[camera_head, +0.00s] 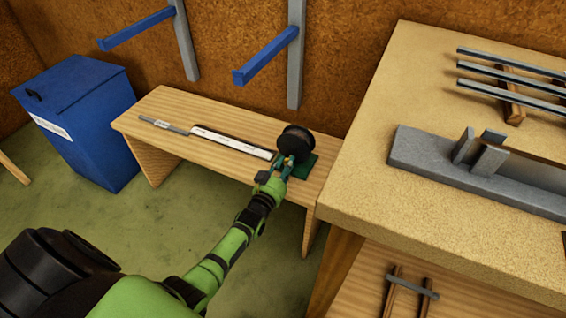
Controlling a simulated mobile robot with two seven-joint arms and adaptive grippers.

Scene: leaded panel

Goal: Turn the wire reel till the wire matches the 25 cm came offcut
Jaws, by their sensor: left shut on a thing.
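The wire reel (296,140) is a dark spool on a green base (307,166), near the right end of a low wooden bench. My left gripper (284,166) is at the near side of the reel, shut on part of it; the fingers hide the exact part held. A long white strip with dark edges (230,141) runs along the bench to the left of the reel. A short grey bar (163,125), perhaps the came offcut, lies at the strip's left end. I cannot make out the wire itself. My right gripper is not in view.
The low bench (150,105) has bare wood around the strip. A taller worktop (420,70) stands close on the right, with grey bars (510,85) and a grey channel (410,150). A blue bin (85,125) stands left. Blue brackets (265,57) jut from the wall.

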